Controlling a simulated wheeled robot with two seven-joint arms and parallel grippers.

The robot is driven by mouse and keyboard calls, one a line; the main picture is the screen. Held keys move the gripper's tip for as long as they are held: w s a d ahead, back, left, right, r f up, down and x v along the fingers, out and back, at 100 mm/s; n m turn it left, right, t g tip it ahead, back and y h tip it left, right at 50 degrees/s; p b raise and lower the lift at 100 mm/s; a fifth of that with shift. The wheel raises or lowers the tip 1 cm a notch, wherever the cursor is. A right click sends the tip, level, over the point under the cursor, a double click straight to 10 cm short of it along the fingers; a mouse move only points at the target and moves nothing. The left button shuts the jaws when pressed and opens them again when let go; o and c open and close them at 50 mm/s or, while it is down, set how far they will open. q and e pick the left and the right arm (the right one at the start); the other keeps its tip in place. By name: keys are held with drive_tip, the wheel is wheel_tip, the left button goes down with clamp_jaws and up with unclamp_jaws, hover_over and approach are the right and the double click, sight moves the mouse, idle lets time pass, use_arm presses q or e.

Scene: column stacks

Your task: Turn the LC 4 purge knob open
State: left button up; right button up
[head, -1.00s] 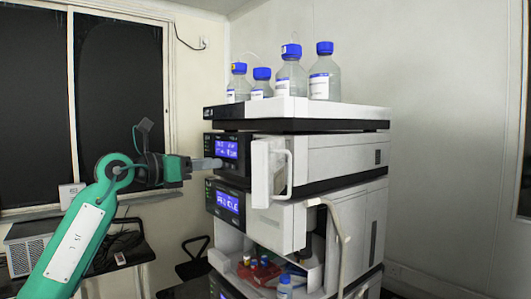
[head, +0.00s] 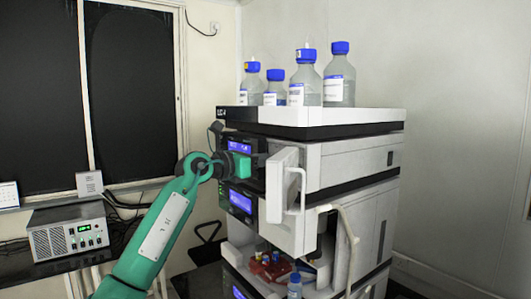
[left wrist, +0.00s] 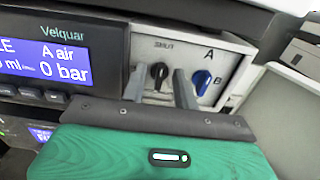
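The LC 4 stack (head: 312,118) carries its label on the top tray's front corner. In the left wrist view, a white panel (left wrist: 222,48) beside the Velquar display (left wrist: 45,58) bears a small black knob (left wrist: 158,72) under a label that seems to read SHUT. Contact with the knob cannot be told. My right gripper is not in view.
A white door (head: 283,182) with a handle stands open just right of my left gripper. Blue-capped bottles (head: 307,80) stand on top of the stack.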

use_arm(q)
drive_tip(key=shift+w+d, duration=0.1)
drive_tip(key=shift+d, duration=0.1)
clamp_jaws()
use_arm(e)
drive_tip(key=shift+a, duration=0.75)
